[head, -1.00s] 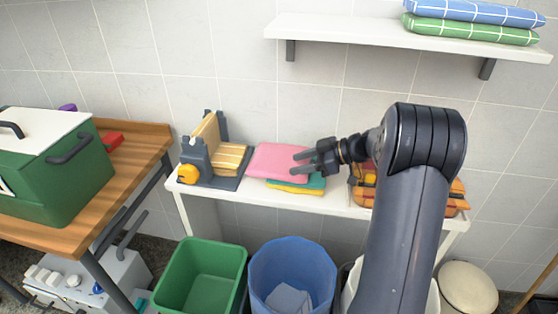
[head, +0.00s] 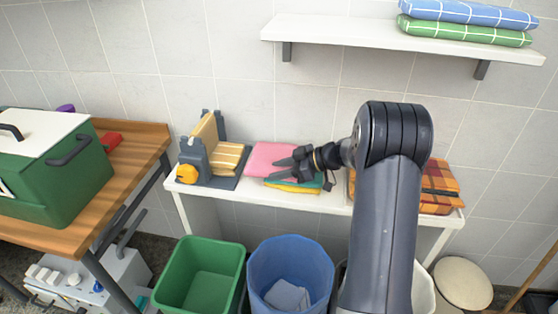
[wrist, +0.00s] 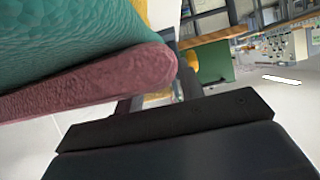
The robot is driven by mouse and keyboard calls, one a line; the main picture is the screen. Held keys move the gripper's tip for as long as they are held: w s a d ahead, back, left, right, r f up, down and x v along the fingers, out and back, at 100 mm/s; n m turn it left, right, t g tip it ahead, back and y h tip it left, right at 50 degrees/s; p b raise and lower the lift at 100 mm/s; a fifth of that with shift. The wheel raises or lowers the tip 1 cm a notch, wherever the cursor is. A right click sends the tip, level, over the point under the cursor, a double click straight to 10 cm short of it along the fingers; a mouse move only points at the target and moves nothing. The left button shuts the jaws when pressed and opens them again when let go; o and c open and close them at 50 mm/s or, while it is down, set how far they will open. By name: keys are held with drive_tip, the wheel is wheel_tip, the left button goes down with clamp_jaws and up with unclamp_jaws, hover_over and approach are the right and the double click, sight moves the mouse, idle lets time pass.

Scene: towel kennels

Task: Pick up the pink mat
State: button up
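The pink mat (head: 274,154) lies flat on top of a small pile on the white table, over a teal mat (head: 312,184) and a yellow one (head: 288,187). My gripper (head: 281,164) is over the right part of the pink mat and hides some of it. Its two fingers are apart with nothing clamped between them. In the wrist view, the pink mat's rounded edge (wrist: 110,85) and the teal mat (wrist: 70,35) are close at the left, beside my open fingers (wrist: 155,92). Contact with the mat cannot be told.
A dark stand with yellow boards (head: 208,155) is left of the pile. Orange plaid cloths (head: 440,190) lie at the table's right end, partly behind my arm. Green (head: 200,285) and blue (head: 290,270) bins stand in front below. A white shelf (head: 380,38) with folded cloths is above.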

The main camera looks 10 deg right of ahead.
drive_tip(key=c, duration=0.5)
drive_tip(key=shift+r, duration=0.1)
